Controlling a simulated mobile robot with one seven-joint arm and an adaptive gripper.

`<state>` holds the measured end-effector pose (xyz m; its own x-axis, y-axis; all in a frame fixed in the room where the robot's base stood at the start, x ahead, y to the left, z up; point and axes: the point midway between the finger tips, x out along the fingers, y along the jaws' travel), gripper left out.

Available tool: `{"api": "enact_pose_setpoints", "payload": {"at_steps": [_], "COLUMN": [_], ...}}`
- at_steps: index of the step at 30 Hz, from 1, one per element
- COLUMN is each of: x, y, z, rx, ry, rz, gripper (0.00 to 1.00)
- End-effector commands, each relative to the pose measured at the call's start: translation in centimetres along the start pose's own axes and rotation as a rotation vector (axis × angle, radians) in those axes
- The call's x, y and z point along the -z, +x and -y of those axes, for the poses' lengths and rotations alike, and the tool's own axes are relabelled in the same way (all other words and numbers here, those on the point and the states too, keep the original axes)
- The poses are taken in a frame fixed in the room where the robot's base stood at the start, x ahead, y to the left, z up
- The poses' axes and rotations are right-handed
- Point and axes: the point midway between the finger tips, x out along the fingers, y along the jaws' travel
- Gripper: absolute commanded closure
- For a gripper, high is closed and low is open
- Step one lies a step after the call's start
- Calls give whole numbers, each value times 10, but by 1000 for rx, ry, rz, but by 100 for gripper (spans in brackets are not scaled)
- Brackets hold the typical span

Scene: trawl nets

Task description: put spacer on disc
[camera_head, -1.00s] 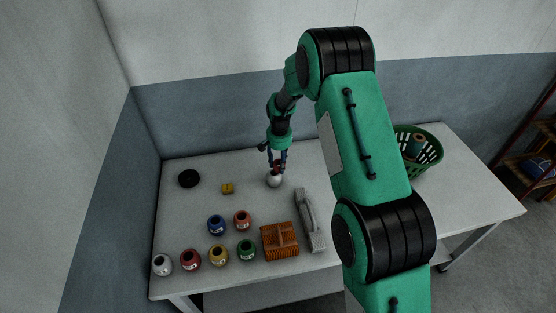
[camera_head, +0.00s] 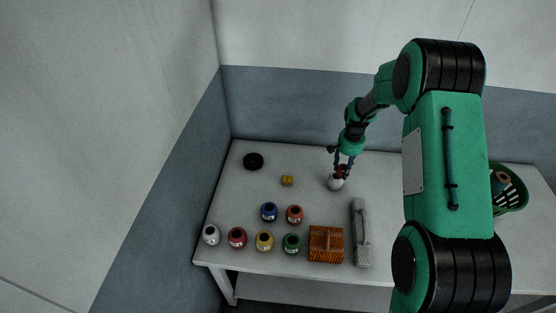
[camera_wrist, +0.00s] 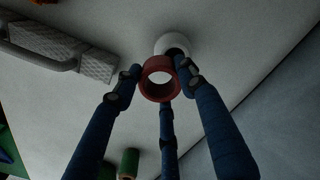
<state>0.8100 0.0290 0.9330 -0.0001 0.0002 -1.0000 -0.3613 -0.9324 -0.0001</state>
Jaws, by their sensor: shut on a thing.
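A red ring (camera_wrist: 162,95), which looks like the spacer, is held between the blue fingers of my gripper (camera_wrist: 158,78). Its open bore shows in the wrist view. In the head view my gripper (camera_head: 342,168) is low over the back middle of the table, right by a white round object (camera_head: 336,185). That object shows behind the ring in the wrist view (camera_wrist: 166,40), with a dark hole. I cannot tell whether the ring touches it. The black disc (camera_head: 254,161) lies flat at the table's back left, well to the left of my gripper, with nothing on it.
A small yellow block (camera_head: 287,181) lies between disc and gripper. Several coloured jars (camera_head: 265,242) stand at the front left. An orange-brown slatted item (camera_head: 326,244) and a grey handled bar (camera_head: 361,232) lie in front. A green basket (camera_head: 513,196) is at the right.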

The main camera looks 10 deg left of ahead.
Motion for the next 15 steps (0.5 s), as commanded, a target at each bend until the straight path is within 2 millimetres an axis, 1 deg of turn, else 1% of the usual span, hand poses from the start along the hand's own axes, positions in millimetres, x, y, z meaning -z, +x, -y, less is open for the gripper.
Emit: {"api": "enact_pose_setpoints", "payload": {"at_steps": [5, 8, 11, 14, 15], "x": [-6, -14, -24, -38, -46], "y": [2, 4, 7, 10, 12], "z": [17, 36, 62, 92, 106], "rx": [0, 0, 1, 1, 1], "ry": [-72, -156, -272, -414, -478], "rz": [0, 1, 0, 0, 1], "gripper": [85, 85, 85, 85, 85]}}
